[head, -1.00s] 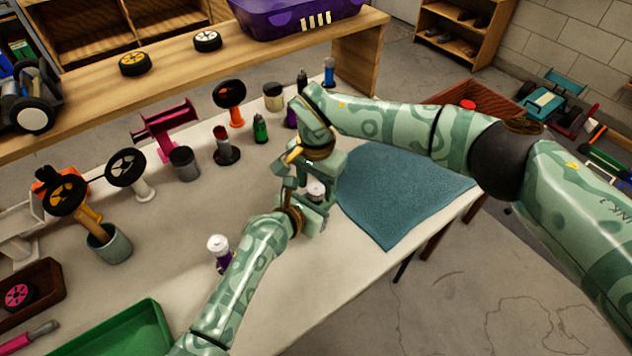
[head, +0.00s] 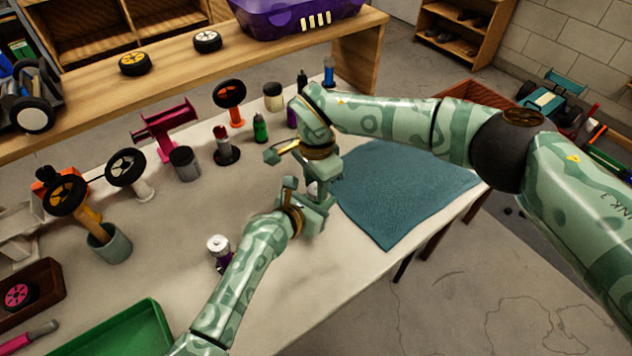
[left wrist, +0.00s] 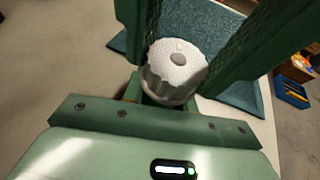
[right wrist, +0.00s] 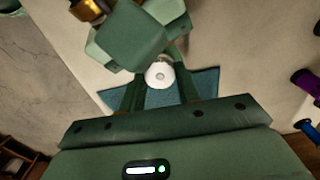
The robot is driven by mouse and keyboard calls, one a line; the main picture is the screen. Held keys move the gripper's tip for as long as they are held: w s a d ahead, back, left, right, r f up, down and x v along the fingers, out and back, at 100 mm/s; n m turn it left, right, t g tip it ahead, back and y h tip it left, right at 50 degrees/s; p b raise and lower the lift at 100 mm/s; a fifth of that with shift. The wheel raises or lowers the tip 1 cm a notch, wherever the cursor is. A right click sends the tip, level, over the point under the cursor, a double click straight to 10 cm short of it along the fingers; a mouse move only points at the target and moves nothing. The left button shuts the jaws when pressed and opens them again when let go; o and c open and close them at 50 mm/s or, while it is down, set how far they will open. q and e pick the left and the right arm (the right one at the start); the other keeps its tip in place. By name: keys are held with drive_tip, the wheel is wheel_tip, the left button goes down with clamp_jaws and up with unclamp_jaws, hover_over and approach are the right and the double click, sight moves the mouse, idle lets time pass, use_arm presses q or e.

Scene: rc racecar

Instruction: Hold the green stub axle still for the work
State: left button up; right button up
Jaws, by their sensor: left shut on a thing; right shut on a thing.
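A white cap with a ribbed rim and a grey centre (left wrist: 177,66) sits between my left gripper's fingers in the left wrist view. The green stub axle's body is hidden by the fingers beneath the cap. My left gripper (head: 308,190) is shut on it, above the table beside the blue mat. My right gripper (head: 303,160) is just above, close to the left one, with its wrist turned. In the right wrist view the round white cap (right wrist: 159,75) lies between its fingers; its exact contact is hard to see. The left gripper (right wrist: 135,40) shows there too.
A blue mat (head: 405,195) lies at the table's right. A white-topped purple piece (head: 219,250) stands beside my left forearm. Wheels on stands and small bottles line the back. A green tray (head: 120,335) is at front left.

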drive_tip(key=shift+m, duration=1)
drive_tip(key=o, duration=1)
